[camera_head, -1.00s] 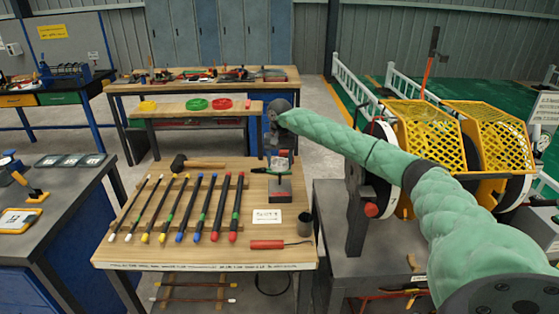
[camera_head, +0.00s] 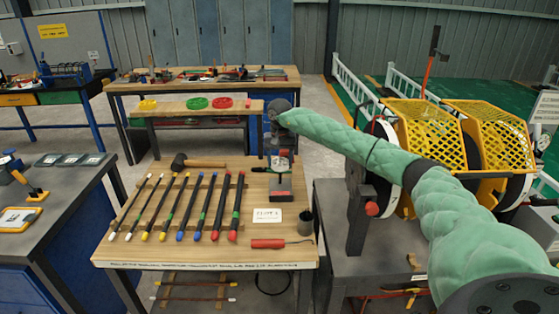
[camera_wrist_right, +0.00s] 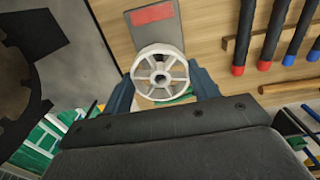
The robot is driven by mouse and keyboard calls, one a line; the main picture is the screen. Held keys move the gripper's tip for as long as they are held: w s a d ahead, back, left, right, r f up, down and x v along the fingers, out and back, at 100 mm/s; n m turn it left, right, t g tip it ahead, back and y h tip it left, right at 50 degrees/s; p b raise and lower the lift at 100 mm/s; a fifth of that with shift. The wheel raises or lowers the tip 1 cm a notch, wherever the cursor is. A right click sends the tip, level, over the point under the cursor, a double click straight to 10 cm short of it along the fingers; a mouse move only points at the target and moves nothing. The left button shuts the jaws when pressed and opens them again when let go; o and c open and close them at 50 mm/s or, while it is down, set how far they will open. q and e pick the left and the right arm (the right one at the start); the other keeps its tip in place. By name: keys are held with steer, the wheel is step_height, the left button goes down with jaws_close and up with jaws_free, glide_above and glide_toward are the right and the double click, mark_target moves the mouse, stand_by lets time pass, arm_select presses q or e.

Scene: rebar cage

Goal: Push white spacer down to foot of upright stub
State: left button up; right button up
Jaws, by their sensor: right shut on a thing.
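The white spacer (camera_wrist_right: 160,72) is a spoked wheel with a hub hole. In the right wrist view it sits between the two blue-grey fingers of my right gripper (camera_wrist_right: 162,90), which is shut on it. In the head view my right gripper (camera_head: 280,158) points down over the grey base plate with a red patch (camera_head: 279,193) near the bench's back right. The plate's red patch (camera_wrist_right: 153,14) also shows beyond the spacer in the wrist view. My left gripper is out of view.
Several dark bars with coloured ends (camera_head: 182,208) lie on the wooden bench to the left. A mallet (camera_head: 197,163) lies behind them. A white card (camera_head: 267,215), a dark cup (camera_head: 305,222) and a red-handled tool (camera_head: 268,243) are in front of the plate.

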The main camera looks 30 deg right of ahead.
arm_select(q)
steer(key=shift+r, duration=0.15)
arm_select(e)
steer(key=shift+d+r, duration=0.1)
steer(key=shift+r, duration=0.6)
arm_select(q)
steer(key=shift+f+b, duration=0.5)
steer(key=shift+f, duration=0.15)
arm_select(e)
steer(key=shift+r, duration=0.1)
stand_by(1.3)
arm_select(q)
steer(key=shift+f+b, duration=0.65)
arm_select(e)
steer(key=shift+s+a+f, duration=0.1)
steer(key=shift+a+f, duration=0.15)
steer(key=shift+f, duration=0.75)
steer(key=o, duration=1.2)
